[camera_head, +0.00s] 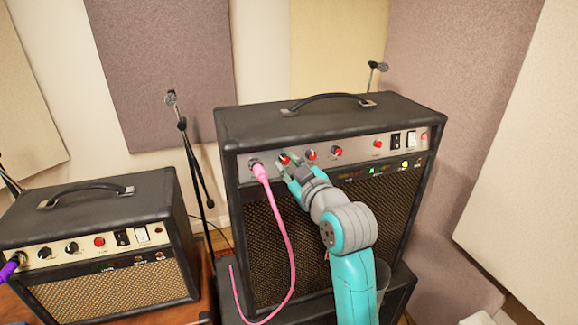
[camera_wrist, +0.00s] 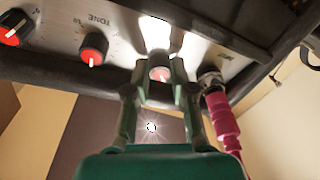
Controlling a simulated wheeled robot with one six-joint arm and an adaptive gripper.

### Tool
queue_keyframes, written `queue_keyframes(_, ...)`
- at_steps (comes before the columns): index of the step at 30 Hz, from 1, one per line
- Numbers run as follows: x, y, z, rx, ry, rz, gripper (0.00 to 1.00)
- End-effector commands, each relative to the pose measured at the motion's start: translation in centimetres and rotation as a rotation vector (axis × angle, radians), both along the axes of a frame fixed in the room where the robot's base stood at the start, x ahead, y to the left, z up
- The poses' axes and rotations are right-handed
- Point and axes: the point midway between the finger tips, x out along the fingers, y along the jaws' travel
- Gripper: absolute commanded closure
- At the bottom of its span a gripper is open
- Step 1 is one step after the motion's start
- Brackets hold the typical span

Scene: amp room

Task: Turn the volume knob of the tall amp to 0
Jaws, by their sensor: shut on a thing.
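The tall amp (camera_head: 262,290) is black with a silver control panel and a dark grille. My gripper (camera_head: 287,166) reaches its panel from the front and is shut on the leftmost red-capped knob (camera_head: 284,158), beside the pink cable's plug. In the wrist view, which is upside down, the fingers (camera_wrist: 159,82) sit on both sides of this knob (camera_wrist: 160,74). Its pointer is not clear, and glare hides its label. The neighbouring knob (camera_wrist: 93,48) is labelled TONE. A third red-capped knob (camera_wrist: 12,28) is beyond it.
A pink cable (camera_head: 283,235) hangs from the jack just left of my gripper. A smaller amp (camera_head: 95,230) stands at the left with a purple plug. Mic stands (camera_head: 185,135) are behind. More red controls and switches (camera_head: 396,141) line the tall amp's panel at right.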

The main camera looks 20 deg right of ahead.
Motion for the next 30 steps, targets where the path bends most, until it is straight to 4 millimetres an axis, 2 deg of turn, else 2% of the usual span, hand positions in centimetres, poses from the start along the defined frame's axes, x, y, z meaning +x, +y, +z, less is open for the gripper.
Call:
queue_keyframes(15, 0.04, -0.21, 0.22, -0.33, -0.001, 0.068, 1.0)
queue_keyframes(30, 0.05, -0.2, 0.19, -0.398, 0.0, 0.082, 1.0)
